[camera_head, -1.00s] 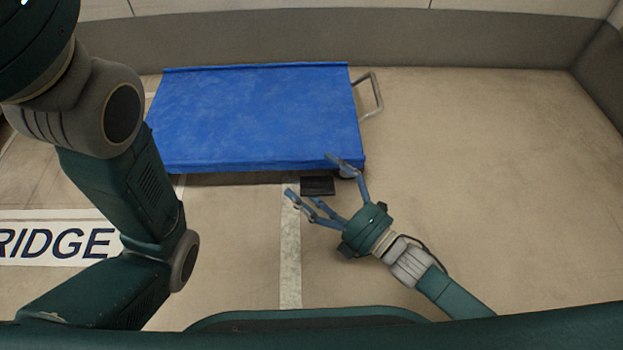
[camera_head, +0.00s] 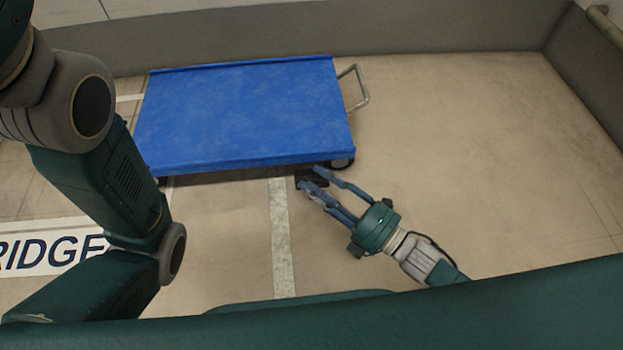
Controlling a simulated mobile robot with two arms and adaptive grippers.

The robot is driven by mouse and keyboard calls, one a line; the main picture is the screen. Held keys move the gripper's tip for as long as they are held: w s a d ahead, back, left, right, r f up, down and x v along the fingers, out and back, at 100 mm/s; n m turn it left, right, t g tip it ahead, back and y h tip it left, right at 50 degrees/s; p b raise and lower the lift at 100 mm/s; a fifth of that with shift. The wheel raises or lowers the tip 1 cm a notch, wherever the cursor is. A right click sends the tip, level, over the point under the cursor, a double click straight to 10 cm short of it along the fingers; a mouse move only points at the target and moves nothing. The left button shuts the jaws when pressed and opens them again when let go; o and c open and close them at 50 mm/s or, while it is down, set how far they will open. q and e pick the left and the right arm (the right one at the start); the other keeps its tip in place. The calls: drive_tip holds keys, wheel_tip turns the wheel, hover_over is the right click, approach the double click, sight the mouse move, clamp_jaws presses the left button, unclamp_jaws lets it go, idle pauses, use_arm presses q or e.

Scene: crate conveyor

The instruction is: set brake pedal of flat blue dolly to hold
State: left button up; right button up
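The flat blue dolly (camera_head: 243,115) stands on the floor at upper centre, with a grey bar handle (camera_head: 356,88) at its right end. A small dark brake pedal (camera_head: 303,175) sticks out under its near edge, close to the right front wheel (camera_head: 343,163). My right gripper (camera_head: 311,178) reaches in from the lower right. Its fingertips overlap the pedal in the picture and partly cover it. I cannot tell if they touch it or which way the pedal is set. My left gripper is out of view.
Grey walls (camera_head: 430,37) close off the back and right. The floor to the right of the dolly is clear. A pale floor stripe (camera_head: 282,240) and a lettered white floor marking (camera_head: 30,262) lie flat. My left arm covers the left side.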

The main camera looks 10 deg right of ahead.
drive_tip(key=s+d+r+p, duration=0.1)
drive_tip(key=s+d+p, duration=0.2)
drive_tip(key=s+d, duration=0.1)
drive_tip(key=shift+s+d, duration=0.25)
drive_tip(key=shift+d, duration=0.1)
idle(0.3)
drive_tip(key=shift+p, duration=0.35)
idle(0.4)
